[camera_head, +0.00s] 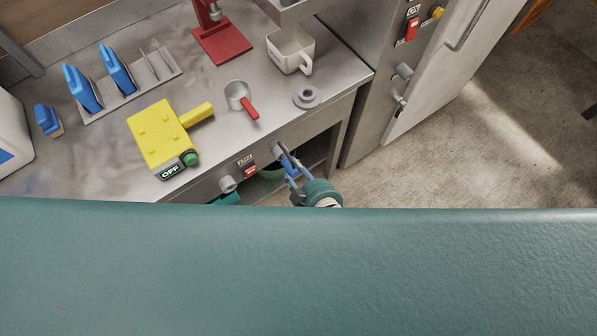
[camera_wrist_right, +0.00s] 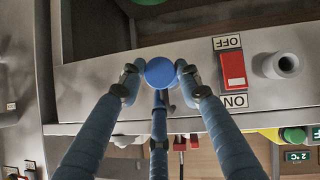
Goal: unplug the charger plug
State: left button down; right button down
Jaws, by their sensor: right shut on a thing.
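The charger plug (camera_wrist_right: 160,72) shows as a blue round piece in the right wrist view, between my right gripper's fingers. My right gripper (camera_head: 288,163) is at the front face of the steel counter, shut on the plug. It also shows in the right wrist view (camera_wrist_right: 160,80), with its blue fingers on both sides of the plug. The fingers and the plug's round end hide what lies behind, so I cannot tell whether the plug sits in a socket. A grey round fitting (camera_head: 279,148) on the counter front is just beyond the fingertips. My left gripper is not in view.
A red ON/OFF switch (camera_head: 250,170) and a grey round fitting (camera_head: 228,184) are left of the gripper on the counter front. Open floor (camera_head: 440,165) lies right.

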jog(key=shift+w+a, duration=0.4)
jog(key=shift+w, duration=0.15)
jog(key=c, duration=1.2)
grip_release()
jog(key=shift+o, duration=0.2)
jog(key=shift+s, duration=0.1)
jog(key=v, duration=1.2)
jog(key=s+d+f+m+g+h+b, duration=0.15)
jog(key=s+d+f, duration=0.35)
jog(key=f, duration=0.6)
jog(key=s+d+f+m+g+h+b, duration=0.1)
jog(key=s+d+f+m+g, duration=0.3)
jog(key=f, duration=0.8)
jog(key=s+d+f+n+g+h+b, duration=0.1)
jog(key=s+d+f+h, duration=0.1)
jog(key=s+d+f, duration=0.65)
jog(key=s+d+f+m+g, duration=0.2)
jog(key=s+d+f+m, duration=0.1)
jog(key=s+f, duration=0.6)
jog(key=shift+d+f+g+h, duration=0.25)
jog(key=shift+g+h, duration=0.1)
